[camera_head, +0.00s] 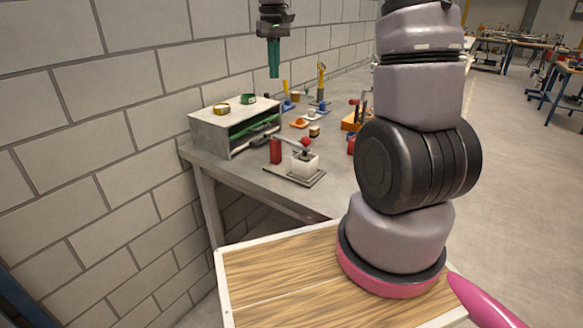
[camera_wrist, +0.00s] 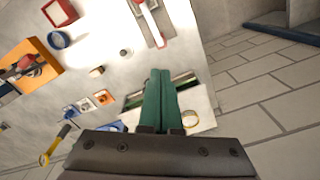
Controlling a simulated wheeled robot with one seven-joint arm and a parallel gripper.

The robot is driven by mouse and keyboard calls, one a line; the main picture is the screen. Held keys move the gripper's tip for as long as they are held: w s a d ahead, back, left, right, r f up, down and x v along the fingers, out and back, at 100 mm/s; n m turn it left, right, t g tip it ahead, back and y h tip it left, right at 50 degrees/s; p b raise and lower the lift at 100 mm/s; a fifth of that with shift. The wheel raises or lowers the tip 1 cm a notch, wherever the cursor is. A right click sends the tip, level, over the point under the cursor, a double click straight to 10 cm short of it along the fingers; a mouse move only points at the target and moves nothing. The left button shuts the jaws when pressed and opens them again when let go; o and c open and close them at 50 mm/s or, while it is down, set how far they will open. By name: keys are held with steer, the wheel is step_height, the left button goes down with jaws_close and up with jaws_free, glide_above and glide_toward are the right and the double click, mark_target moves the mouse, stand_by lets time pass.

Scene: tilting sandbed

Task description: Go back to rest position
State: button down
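My gripper (camera_head: 274,73) hangs in the air above the grey workbench (camera_head: 250,173), close to the block wall, with its green fingers pointing down. In the wrist view the two green fingers (camera_wrist: 162,100) lie side by side, with only a thin line between them and nothing visible held. Below and to its left stands a grey box (camera_head: 225,132) with an open green-lined front. A yellow ring (camera_head: 221,108) and a green ring (camera_head: 248,99) lie on its top.
Several small coloured parts lie farther back. An orange box (camera_wrist: 35,66) shows in the wrist view. The wall (camera_head: 100,130) bounds the left; open floor lies right.

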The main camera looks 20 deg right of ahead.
steer(key=s+d+r+m+t+y, duration=0.1)
steer(key=s+r, duration=0.4)
steer(key=s, duration=0.7)
steer(key=s+r+m+t+y, duration=0.1)
steer(key=s+r+m+t, duration=0.3)
steer(key=s, duration=0.8)
step_height(320, 180, up, 2)
steer(key=shift+s+d+t, duration=0.25)
steer(key=shift+d+t, duration=0.15)
steer(key=shift+t, duration=0.7)
steer(key=c, duration=1.5)
jaws_free()
steer(key=shift+c, duration=0.2)
